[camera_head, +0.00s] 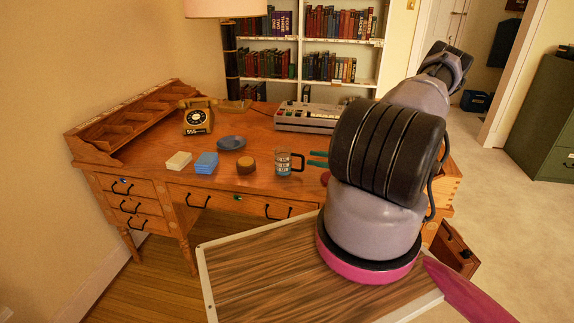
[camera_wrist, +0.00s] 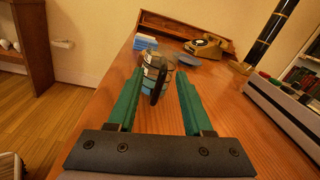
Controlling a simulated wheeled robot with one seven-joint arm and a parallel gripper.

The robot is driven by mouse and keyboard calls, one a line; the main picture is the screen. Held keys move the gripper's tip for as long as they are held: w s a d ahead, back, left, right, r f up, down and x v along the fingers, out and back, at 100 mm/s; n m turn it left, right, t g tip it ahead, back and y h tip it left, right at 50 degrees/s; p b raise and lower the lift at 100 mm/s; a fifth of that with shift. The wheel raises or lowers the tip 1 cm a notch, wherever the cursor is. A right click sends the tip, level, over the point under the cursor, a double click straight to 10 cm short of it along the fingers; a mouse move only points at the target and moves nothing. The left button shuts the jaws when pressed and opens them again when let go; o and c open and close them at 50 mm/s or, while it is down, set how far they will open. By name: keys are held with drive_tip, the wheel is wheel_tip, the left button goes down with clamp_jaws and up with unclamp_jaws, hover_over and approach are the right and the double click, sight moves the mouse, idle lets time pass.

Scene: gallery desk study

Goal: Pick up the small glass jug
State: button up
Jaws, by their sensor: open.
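The small glass jug (camera_head: 283,163) stands upright near the front edge of the desk (camera_head: 225,168). It is clear, with a patterned band and a dark handle on its right side. In the wrist view the jug (camera_wrist: 153,70) shows between and just past the fingertips, its handle towards me. My gripper (camera_head: 310,158) is open and empty, its teal fingers pointing left at the handle from close on the right. In the wrist view my gripper (camera_wrist: 159,75) has one finger on each side of the jug's outline. Whether a finger touches it I cannot tell.
Left of the jug are a round brown object (camera_head: 246,165), a blue plate (camera_head: 231,142), a blue stack (camera_head: 206,163) and a cream stack (camera_head: 179,161). A telephone (camera_head: 197,116) and a grey keyed machine (camera_head: 308,117) stand further back. My arm hides the desk's right part.

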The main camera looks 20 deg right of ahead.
sight(302, 156)
drive_tip(key=x, duration=0.5)
drive_tip(key=shift+w+f, duration=0.2)
drive_tip(key=shift+w, duration=0.25)
clamp_jaws()
idle(1.0)
